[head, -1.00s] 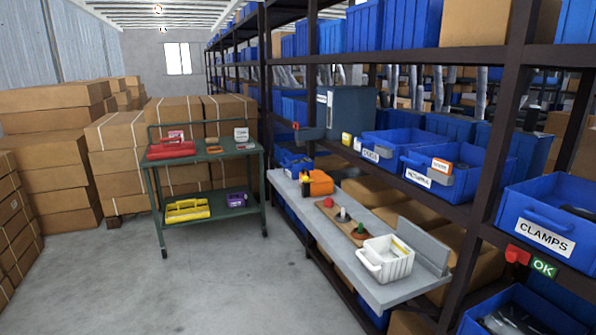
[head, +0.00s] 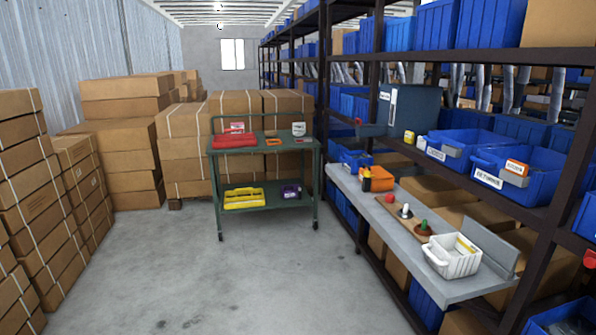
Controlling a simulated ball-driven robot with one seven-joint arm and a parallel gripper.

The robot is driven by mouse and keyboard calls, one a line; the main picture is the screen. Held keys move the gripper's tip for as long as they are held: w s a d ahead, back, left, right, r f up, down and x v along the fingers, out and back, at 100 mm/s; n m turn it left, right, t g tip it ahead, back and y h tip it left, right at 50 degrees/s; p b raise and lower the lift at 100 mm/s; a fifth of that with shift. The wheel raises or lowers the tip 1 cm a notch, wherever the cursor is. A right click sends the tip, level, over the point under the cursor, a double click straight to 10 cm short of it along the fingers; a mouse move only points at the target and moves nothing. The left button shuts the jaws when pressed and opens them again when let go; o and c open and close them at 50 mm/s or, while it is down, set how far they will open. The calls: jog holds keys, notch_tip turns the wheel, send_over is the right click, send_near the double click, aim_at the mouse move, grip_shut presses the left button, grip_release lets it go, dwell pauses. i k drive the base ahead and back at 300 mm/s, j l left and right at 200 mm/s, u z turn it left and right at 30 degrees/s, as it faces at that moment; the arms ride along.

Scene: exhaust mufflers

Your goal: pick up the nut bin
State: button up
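No bin here carries a label I can read as nuts, so I cannot tell which one is the nut bin. A white handled bin (head: 453,257) stands at the near end of the grey shelf-side bench (head: 440,276), with something yellow in it. An orange bin (head: 377,180) sits at the bench's far end. On the green cart (head: 214,176), a red bin (head: 234,140) is on the top and a yellow bin (head: 244,198) on the lower shelf, beside a small purple item (head: 291,191). My gripper is not in view.
A wooden board (head: 400,222) with red, white and green knobs lies on the bench. Labelled blue bins (head: 535,190) fill the dark rack at right. Cartons (head: 20,190) are stacked at left and behind the cart. The concrete floor (head: 230,285) is clear.

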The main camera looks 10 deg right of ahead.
aim_at(351, 161)
jog(key=i+u, duration=0.1)
jog(key=i, duration=3.05)
jog(key=i+j+z, duration=0.15)
jog(key=i, duration=1.15)
